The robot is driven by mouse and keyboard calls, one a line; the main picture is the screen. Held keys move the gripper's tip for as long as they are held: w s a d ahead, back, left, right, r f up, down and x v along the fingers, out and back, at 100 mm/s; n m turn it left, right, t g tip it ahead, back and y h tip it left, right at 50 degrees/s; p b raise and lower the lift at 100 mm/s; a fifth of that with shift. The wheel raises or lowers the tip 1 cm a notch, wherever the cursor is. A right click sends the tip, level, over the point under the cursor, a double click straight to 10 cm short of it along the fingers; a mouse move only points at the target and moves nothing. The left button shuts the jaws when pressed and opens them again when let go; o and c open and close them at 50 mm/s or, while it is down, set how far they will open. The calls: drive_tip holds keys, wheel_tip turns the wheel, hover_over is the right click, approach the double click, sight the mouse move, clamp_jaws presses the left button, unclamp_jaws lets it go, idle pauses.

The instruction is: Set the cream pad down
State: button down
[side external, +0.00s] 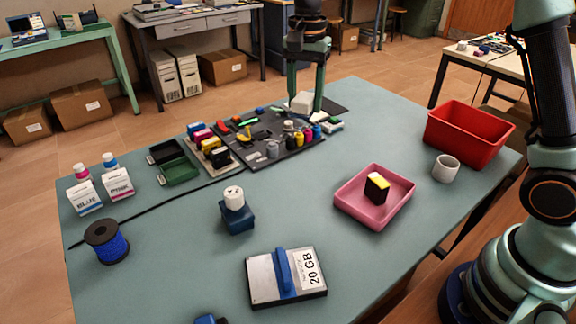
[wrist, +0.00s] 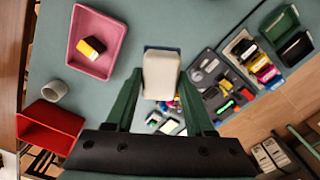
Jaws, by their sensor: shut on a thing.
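The cream pad (side external: 302,102) is a small pale block held between the fingertips of my gripper (side external: 306,98). In the side view it shows at the back of the table, in front of the fingers; I cannot tell its exact height there. In the wrist view the cream pad (wrist: 161,72) sits between the two green fingers of my gripper (wrist: 160,88), which are shut on it. A thin blue edge shows behind the pad's far end in the wrist view; what it belongs to is hidden.
A dark tray of small parts (side external: 248,150) lies near the gripper. A pink tray (side external: 346,199) holds a black-and-yellow block (side external: 376,188). A red bin (side external: 470,130), white cup (side external: 446,168), blue stand (side external: 238,219), grey drive (side external: 262,282) and blue spool (side external: 107,242) stand around.

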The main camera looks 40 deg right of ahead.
drive_tip(key=s+d+f+n, duration=0.2)
drive_tip(key=s+n, duration=0.4)
drive_tip(key=s+d+f+n, duration=0.1)
drive_tip(key=s+d+n, duration=0.2)
drive_tip(key=s+n, duration=0.2)
drive_tip(key=shift+s+d+f+n, duration=0.3)
drive_tip(key=shift+s+f+n, duration=0.1)
drive_tip(key=shift+s, duration=0.7)
drive_tip(key=r, duration=0.2)
hover_over(317, 178)
wheel_tip(317, 178, down, 20)
drive_tip(key=shift+r, duration=0.1)
idle(0.4)
